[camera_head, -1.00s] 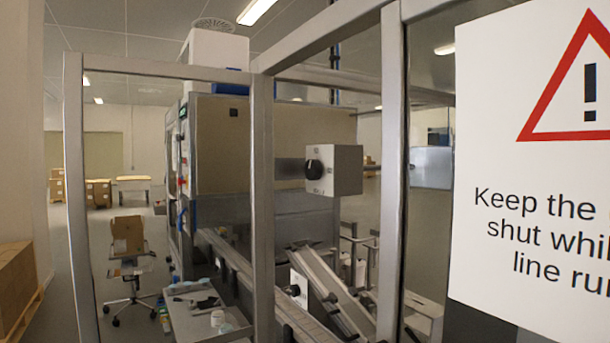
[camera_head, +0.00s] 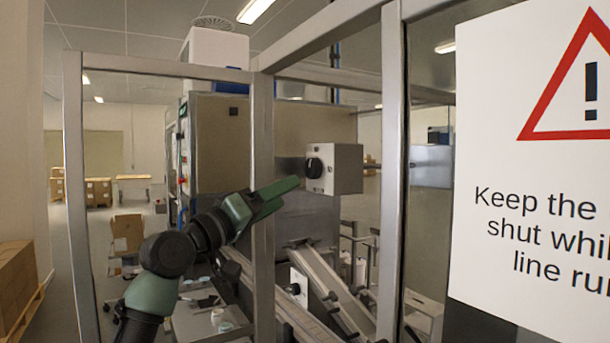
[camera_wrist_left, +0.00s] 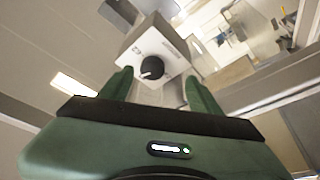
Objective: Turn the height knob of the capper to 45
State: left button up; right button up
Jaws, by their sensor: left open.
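The height knob (camera_head: 314,168) is a black dial with a white pointer on the face of a pale box (camera_head: 348,169), the capper's head, behind the frame posts. In the left wrist view the knob (camera_wrist_left: 151,68) lies ahead, between and beyond the two open green fingers (camera_wrist_left: 160,88), with nothing held. The scale marks on the box are too small to read. My right gripper is not in view.
A metal post (camera_head: 262,210) stands close to my left arm, and another post (camera_head: 391,180) is right of the box. A warning sign (camera_head: 540,190) fills the right side. A sloping conveyor (camera_head: 325,285) with a second black knob (camera_head: 293,289) lies below.

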aim_at(310, 172)
pick_arm(q)
jog(key=w+d+r+p, duration=0.1)
jog(key=w+d+r, duration=0.1)
jog(key=w+d+r+p, duration=0.2)
jog(key=w, duration=0.1)
jog(key=shift+d, duration=0.1)
jog(key=shift+w+d, duration=0.2)
jog(key=shift+w, duration=0.15)
jog(key=shift+c, duration=0.3)
